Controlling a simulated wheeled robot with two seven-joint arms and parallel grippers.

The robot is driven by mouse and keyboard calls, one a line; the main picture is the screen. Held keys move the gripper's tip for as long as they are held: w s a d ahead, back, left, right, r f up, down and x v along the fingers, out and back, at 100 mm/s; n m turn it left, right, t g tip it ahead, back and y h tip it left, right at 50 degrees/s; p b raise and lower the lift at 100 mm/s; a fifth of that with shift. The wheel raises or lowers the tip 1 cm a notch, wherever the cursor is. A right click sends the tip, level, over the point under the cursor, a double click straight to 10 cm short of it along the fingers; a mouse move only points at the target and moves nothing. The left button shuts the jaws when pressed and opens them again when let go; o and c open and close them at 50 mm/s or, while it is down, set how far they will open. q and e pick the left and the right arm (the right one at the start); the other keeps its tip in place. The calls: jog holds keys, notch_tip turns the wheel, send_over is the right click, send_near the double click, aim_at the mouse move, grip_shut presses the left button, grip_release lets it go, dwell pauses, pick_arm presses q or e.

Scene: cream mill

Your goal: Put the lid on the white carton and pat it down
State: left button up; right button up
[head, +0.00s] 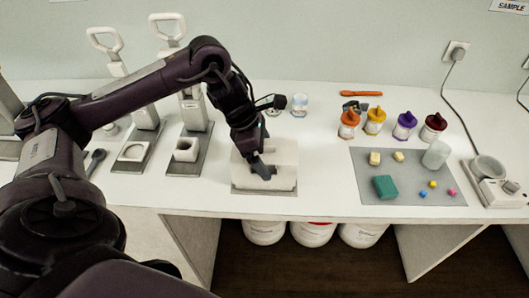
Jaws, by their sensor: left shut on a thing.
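The white carton (282,182) stands on a small grey mat (263,192) near the front edge of the white table, left of the larger grey mat. A white lid (284,147) shows at the carton's top; white on white, its edge is hard to separate from the carton, so I cannot tell whether it is fully seated. My left gripper (262,172) points down at the carton's top and is shut on the lid. The gripper and forearm hide part of the lid and the carton's left back. My right gripper is not in view.
Lever presses (188,148) stand to the left. Small glass jars (299,104) stand behind the carton. A grey mat (400,192) on the right holds a green block (385,187) and small pieces. Several colored-cap bottles (375,121) stand behind it. Table between carton and mat is clear.

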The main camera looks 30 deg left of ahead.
pick_arm(q)
jog(key=shift+f+b, duration=0.35)
jog(key=shift+b, duration=0.05)
dwell(0.4)
jog(key=o, duration=0.7)
jog(key=shift+r, duration=0.1)
jog(key=shift+r+p, duration=2.75)
jog(key=shift+r, duration=0.7)
